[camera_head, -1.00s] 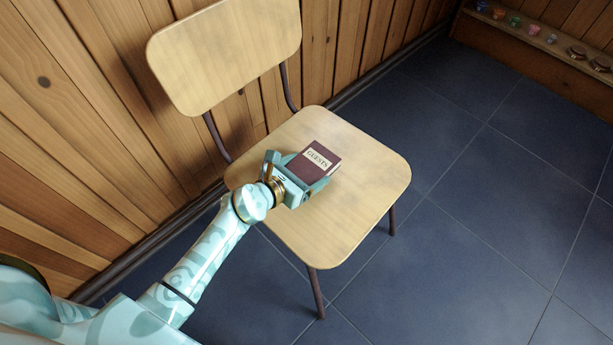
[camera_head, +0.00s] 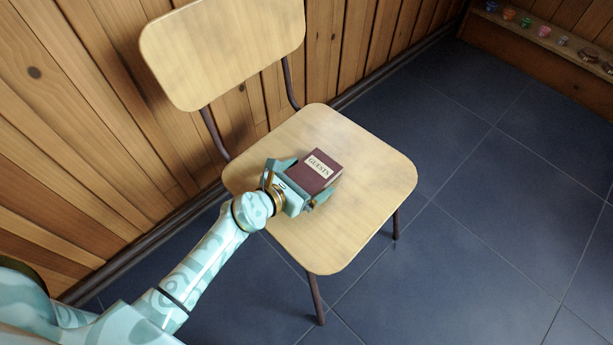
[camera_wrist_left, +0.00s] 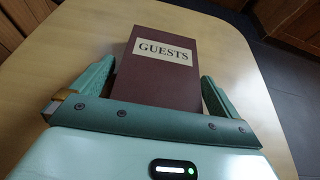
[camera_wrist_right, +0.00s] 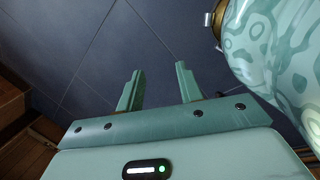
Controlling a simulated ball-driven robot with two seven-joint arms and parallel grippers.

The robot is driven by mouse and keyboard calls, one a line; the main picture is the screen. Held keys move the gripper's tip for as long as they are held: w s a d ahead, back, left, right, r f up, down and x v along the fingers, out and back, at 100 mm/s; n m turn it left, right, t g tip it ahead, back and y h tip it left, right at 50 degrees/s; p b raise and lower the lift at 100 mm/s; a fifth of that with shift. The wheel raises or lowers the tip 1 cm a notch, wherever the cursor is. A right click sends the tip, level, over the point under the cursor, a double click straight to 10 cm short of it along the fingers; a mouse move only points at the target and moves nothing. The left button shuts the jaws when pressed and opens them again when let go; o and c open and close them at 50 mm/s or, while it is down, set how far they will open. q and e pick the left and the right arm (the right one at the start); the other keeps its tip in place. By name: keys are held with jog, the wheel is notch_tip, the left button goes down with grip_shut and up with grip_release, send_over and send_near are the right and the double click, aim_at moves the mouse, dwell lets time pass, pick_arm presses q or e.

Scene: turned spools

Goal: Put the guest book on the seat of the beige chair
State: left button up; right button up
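The guest book (camera_head: 314,171), dark maroon with a cream "GUESTS" label, lies flat on the seat of the beige chair (camera_head: 365,185), left of the seat's middle. My left gripper (camera_head: 302,182) is low over the seat with its fingers spread on either side of the book. In the left wrist view the book (camera_wrist_left: 155,80) stands between the fingers, with a narrow gap at each side. The book's underside is hidden. My right gripper (camera_wrist_right: 160,88) is open and empty above the dark floor in the right wrist view.
The chair's backrest (camera_head: 222,50) rises behind the seat, near the wooden plank wall (camera_head: 75,130). A wooden ledge (camera_head: 530,35) with several small colourful pots is at the top right. The dark tiled floor (camera_head: 500,220) right of the chair is clear.

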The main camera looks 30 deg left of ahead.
pick_arm(q)
jog(key=shift+r, duration=0.3)
jog(key=p+v, duration=0.5)
jog(key=v, duration=0.6)
jog(key=shift+s, duration=0.5)
pick_arm(e)
jog(key=s+f+g, duration=0.1)
jog(key=s+f, duration=0.4)
jog(key=s, duration=0.2)
jog(key=s+f+m+g+y, duration=0.1)
jog(key=s+f, duration=0.4)
jog(key=s, duration=0.3)
jog(key=shift+s+d, duration=0.15)
jog(key=shift+d, duration=0.05)
pick_arm(q)
jog(key=shift+r, duration=0.1)
pick_arm(e)
jog(key=shift+f, duration=0.1)
